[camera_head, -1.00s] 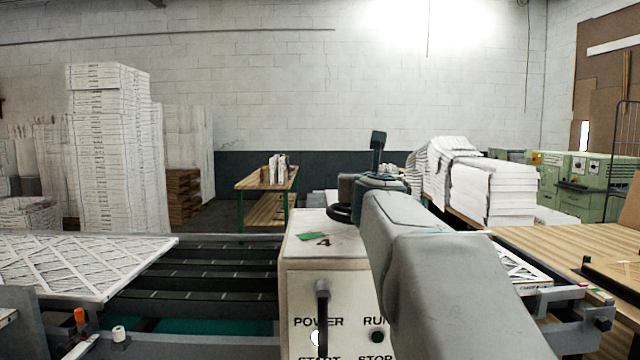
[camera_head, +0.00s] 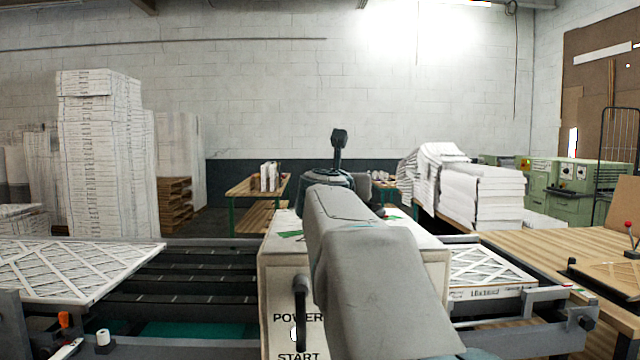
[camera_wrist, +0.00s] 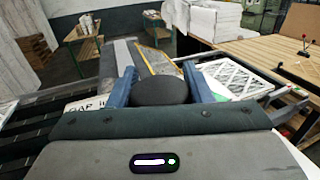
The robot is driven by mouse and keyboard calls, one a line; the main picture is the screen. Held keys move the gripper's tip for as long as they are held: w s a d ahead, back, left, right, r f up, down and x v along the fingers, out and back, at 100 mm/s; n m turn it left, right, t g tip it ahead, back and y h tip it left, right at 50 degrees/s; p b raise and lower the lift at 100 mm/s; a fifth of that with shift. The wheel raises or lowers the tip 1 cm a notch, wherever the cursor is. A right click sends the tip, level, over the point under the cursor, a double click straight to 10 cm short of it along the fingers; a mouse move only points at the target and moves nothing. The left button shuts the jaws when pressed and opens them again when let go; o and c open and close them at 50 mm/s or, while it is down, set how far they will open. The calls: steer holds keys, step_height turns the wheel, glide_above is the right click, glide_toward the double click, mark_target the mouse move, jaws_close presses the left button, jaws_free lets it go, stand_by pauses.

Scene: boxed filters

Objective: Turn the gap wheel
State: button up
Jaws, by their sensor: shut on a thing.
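In the wrist view, the blue fingers of my gripper (camera_wrist: 158,72) stand on either side of a dark round piece (camera_wrist: 160,92), which I take to be the gap wheel or its knob. The fingers are shut on it. A partly covered label beginning "GAP" (camera_wrist: 85,106) is on the white surface just left of it. In the head view, the cream machine box (camera_head: 283,268) stands in front of me with POWER and START markings. My grey arm reaches over it and hides the fingers and the wheel.
Another filter (camera_head: 490,268) lies right of the box, beside a wooden table (camera_head: 540,250). Stacked white boxes (camera_head: 95,160) stand at the back left. Green machines (camera_head: 580,185) stand back right.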

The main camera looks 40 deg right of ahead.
stand_by(0.4)
steer(key=o, duration=1.4)
steer(key=b+v, duration=0.1)
steer(key=v, duration=1.2)
steer(key=shift+s+a+b, duration=0.2)
steer(key=shift+a+b, duration=0.15)
